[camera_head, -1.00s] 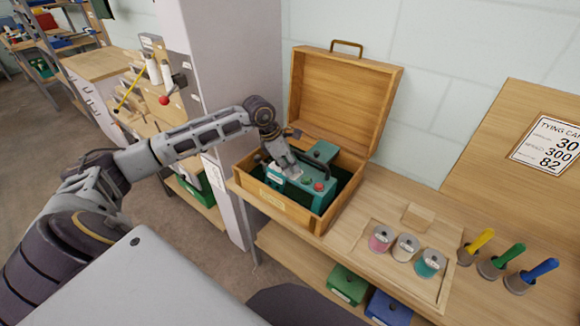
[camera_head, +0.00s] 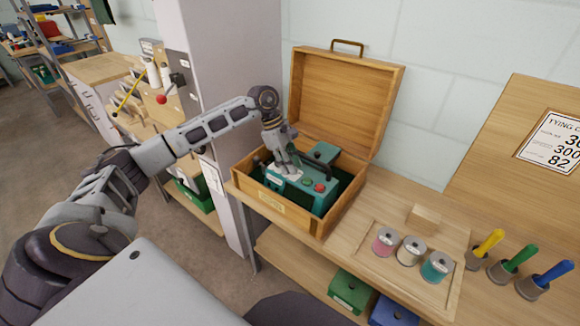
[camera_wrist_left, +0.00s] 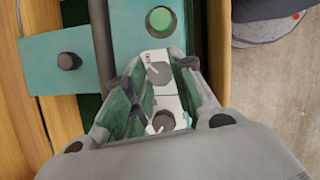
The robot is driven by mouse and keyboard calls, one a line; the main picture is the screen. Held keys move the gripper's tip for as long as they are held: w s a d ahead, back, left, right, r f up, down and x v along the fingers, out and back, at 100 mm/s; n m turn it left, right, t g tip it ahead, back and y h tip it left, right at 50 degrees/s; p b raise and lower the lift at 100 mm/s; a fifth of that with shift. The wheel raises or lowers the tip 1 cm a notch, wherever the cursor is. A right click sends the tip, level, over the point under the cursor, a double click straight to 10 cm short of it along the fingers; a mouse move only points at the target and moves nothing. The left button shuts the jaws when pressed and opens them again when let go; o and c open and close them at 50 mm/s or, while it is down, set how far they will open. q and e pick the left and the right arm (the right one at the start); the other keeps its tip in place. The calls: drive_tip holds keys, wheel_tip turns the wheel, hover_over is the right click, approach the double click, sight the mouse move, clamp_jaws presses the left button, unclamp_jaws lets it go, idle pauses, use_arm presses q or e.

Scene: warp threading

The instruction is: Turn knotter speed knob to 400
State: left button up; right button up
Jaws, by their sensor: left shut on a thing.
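The teal knotter (camera_head: 322,204) sits inside an open wooden box (camera_head: 270,202) on the bench. My left gripper (camera_head: 287,168) is down on the white panel at the knotter's left end. In the left wrist view its fingers (camera_wrist_left: 157,80) stand on either side of this panel, closed on a dial knob. Two grey dial knobs show there, an upper one (camera_wrist_left: 158,73) and a lower one (camera_wrist_left: 160,122). I cannot tell for certain which one is gripped. The dial figures are too small to read. My right gripper is not in view.
The raised lid (camera_head: 345,100) stands behind the knotter, and a dark handle arches over it. A green button (camera_wrist_left: 161,21) lies beyond the dials. Spools (camera_head: 410,250) and coloured-handled tools (camera_head: 508,262) stand right. A tying card (camera_head: 555,143) shows 300 and 82.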

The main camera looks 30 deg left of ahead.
use_arm(q)
drive_tip(key=shift+m+g, duration=0.3)
drive_tip(key=shift+m, duration=0.3)
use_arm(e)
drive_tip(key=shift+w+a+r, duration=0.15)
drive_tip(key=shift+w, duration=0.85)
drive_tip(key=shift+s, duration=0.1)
use_arm(q)
drive_tip(key=o, duration=0.7)
drive_tip(key=shift+o, duration=0.2)
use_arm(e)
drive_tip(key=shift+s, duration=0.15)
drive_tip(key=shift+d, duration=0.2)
use_arm(q)
drive_tip(key=shift+r, duration=0.15)
drive_tip(key=shift+a+r, duration=0.25)
drive_tip(key=shift+r, duration=0.2)
drive_tip(key=v, duration=1)
drive_tip(key=shift+a+r, duration=0.2)
drive_tip(key=shift+r, duration=0.1)
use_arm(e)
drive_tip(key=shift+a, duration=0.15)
